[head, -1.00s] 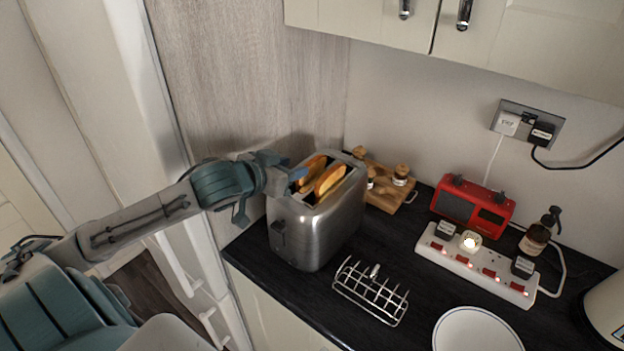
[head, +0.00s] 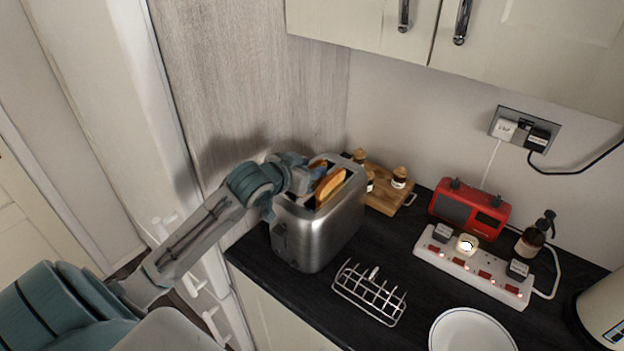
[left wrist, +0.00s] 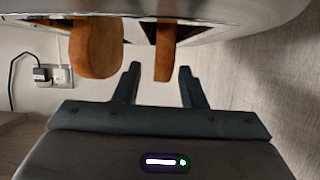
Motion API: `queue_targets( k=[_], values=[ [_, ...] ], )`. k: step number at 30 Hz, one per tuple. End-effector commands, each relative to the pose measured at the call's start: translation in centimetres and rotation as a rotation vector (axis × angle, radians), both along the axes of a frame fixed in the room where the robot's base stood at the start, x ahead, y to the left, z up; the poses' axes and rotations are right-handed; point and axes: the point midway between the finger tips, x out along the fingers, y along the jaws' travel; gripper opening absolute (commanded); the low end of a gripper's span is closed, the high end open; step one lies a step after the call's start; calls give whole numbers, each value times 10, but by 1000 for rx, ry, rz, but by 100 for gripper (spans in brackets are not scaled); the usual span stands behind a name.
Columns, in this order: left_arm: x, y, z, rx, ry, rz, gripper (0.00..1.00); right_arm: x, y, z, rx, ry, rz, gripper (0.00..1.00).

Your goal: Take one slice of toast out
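A steel toaster (head: 325,228) stands at the left end of the dark worktop, with two slices of toast standing up out of its slots. One slice (head: 331,186) shows clearly in the head view; the other (head: 318,165) is partly hidden by my left gripper (head: 318,172). In the left wrist view, my left gripper (left wrist: 158,78) is open, its two fingers apart. The narrow-looking slice (left wrist: 165,50) stands ahead between the fingertips; the wider-looking slice (left wrist: 96,47) is left of them. No toast is seen gripped. My right gripper is not in view.
An empty wire toast rack (head: 369,293) is in front of the toaster, and a white plate (head: 472,332) lies to its right. A wooden board with jars (head: 380,186), a red radio (head: 470,209) and a power strip (head: 474,265) are behind. Cupboards (head: 530,40) hang above.

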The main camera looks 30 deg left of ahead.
Motion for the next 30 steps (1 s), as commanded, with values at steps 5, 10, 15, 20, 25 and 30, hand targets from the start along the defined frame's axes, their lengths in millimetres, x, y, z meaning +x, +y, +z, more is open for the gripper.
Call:
queue_targets(
  k=[5,10,15,20,25,30],
  values=[
    [11,-1,-4,0,-1,0,37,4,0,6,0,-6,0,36],
    [13,-1,-6,1,-1,0,37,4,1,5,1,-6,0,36],
    [12,-1,-6,1,-1,0,24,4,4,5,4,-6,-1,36],
    [12,-1,-6,1,-1,0,0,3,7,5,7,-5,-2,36],
    [12,-1,-5,1,-1,0,0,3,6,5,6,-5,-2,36],
    [13,-1,-2,2,-2,-1,0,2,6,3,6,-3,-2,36]
  ],
)
